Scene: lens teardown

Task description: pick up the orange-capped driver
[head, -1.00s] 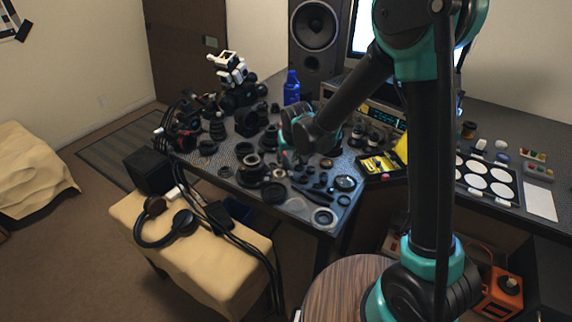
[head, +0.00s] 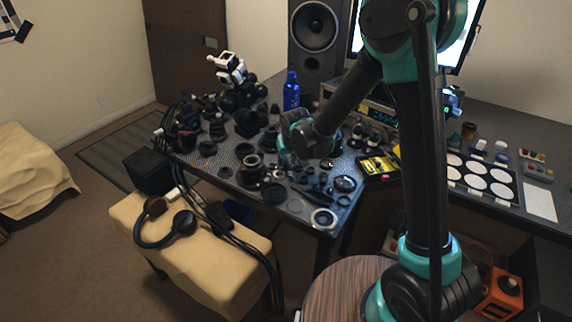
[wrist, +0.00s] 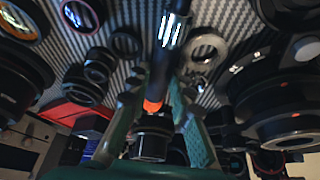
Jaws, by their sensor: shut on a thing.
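The orange-capped driver (wrist: 167,50) is a slim dark rod with a shiny silver band near its upper part and an orange end (wrist: 152,105) in the wrist view. My gripper (wrist: 155,98) has its two green fingers on either side of the driver, shut on it near the orange end. In the head view my gripper (head: 287,158) is over the lens-covered desk, largely hidden by my own wrist, and I cannot make out the driver there.
Lens barrels and rings crowd the desk (head: 228,172) around my gripper. A large lens (wrist: 280,105) is close on the right in the wrist view. A blue bottle (head: 291,92) and a speaker (head: 315,40) stand behind. A yellow tray (head: 378,165) lies to the right.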

